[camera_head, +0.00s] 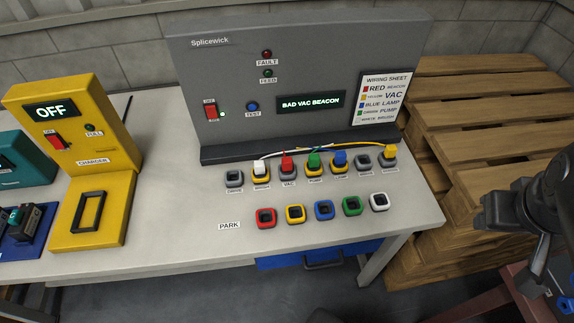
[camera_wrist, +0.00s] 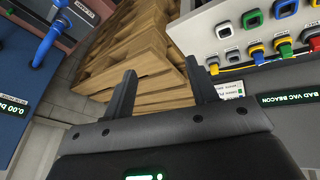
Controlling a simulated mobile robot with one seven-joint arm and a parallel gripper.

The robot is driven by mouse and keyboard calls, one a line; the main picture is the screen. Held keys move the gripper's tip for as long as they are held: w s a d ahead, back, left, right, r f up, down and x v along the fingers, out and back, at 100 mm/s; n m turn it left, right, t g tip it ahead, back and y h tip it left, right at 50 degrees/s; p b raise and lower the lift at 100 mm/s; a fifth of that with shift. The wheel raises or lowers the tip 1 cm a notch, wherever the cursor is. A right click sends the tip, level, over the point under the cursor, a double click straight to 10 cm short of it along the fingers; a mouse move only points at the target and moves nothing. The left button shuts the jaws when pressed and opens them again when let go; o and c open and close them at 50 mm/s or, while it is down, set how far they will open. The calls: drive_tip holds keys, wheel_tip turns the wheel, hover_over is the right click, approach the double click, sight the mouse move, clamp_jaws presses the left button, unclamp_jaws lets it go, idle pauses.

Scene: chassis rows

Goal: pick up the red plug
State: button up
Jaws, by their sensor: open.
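The red plug (camera_head: 287,163) stands upright in the socket labelled VAC, in the back row of sockets in front of the grey Splicewick panel (camera_head: 230,75). The white plug (camera_head: 260,167) is to its left and the green plug (camera_head: 314,160) to its right. In the wrist view the red plug (camera_wrist: 309,34) shows at the right edge, partly cut off. My gripper (camera_wrist: 160,85) is open and empty, over the pallet side, well apart from the plug. In the head view my arm is at the right edge.
The blue plug (camera_head: 340,158) and yellow plug (camera_head: 390,152) stand farther right in the row. Several coloured PARK sockets (camera_head: 324,209) are empty in front. Wires run behind the plugs. Wooden pallets (camera_head: 480,110) are stacked at right; a yellow charger (camera_head: 75,130) stands at left.

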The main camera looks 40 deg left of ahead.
drive_tip(key=w+a+f+n+g+h, duration=0.1)
drive_tip(key=w+a+f+n, duration=0.1)
drive_tip(key=w+a+n, duration=0.65)
drive_tip(key=n+g+y, duration=0.2)
drive_tip(key=n+g, duration=0.2)
drive_tip(key=n, duration=2.8)
approach(287, 160)
drive_tip(key=shift+w+d+f+m, duration=0.1)
drive_tip(key=shift+w+m, duration=0.15)
wheel_tip(287, 160, down, 5)
drive_tip(key=shift+f, duration=0.15)
drive_tip(key=shift+s+a+f, duration=0.15)
drive_tip(key=shift+f, duration=1.15)
drive_tip(key=shift+s+a+f, duration=0.15)
drive_tip(key=shift+f, duration=1.2)
drive_tip(key=c, duration=1.1)
drive_tip(key=shift+r, duration=0.15)
